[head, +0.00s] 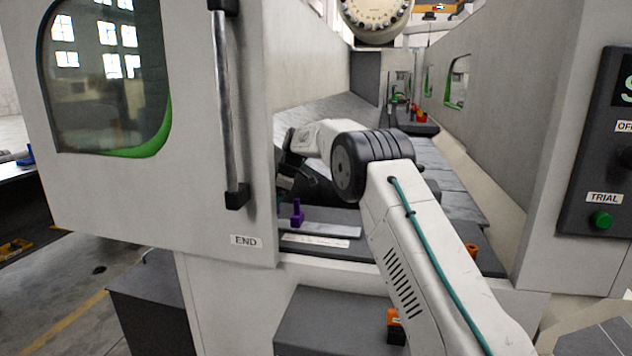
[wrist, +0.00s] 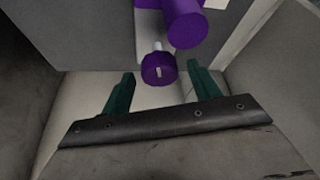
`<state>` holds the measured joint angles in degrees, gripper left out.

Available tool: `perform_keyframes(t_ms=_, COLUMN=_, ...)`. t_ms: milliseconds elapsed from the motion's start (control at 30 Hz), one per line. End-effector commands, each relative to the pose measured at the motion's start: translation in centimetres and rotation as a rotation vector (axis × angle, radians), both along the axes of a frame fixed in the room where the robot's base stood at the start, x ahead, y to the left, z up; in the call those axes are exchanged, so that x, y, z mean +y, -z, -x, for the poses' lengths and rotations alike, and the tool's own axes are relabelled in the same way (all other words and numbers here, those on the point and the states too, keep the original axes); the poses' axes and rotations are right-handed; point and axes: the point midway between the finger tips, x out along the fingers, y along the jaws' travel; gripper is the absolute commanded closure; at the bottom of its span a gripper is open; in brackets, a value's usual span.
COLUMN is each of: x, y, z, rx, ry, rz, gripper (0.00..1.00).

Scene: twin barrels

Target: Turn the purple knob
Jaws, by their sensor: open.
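A purple knob (head: 297,212) stands upright on the ledge inside the machine opening, just right of the door edge in the head view. In the wrist view a round purple end (wrist: 158,70) with a pale slot shows between and slightly beyond my fingertips. A larger purple cylinder (wrist: 184,24) is above it; I cannot tell how the two join. My gripper (wrist: 160,84) is open, its two green fingers apart on either side of the round end, with nothing held. In the head view my gripper is mostly hidden behind the door edge and my arm.
The white door (head: 255,130) with its vertical handle (head: 228,110) is close on the left of my gripper. A labelled plate (head: 315,241) lies in front of the knob. A control panel (head: 600,150) with a green button (head: 601,220) is at the right. Grey walls flank the fingers in the wrist view.

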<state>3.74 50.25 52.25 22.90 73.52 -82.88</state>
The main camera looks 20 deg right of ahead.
Motion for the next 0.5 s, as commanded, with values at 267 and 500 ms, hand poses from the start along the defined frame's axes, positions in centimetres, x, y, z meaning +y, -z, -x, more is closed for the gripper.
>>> perform_keyframes(t_ms=267, x=0.26, y=-0.06, z=0.3, rx=-0.001, ry=0.39, rz=0.0, gripper=0.39)
perform_keyframes(t_ms=500, x=0.39, y=-0.08, z=0.36, rx=-0.002, ry=0.679, rz=0.001, gripper=0.39)
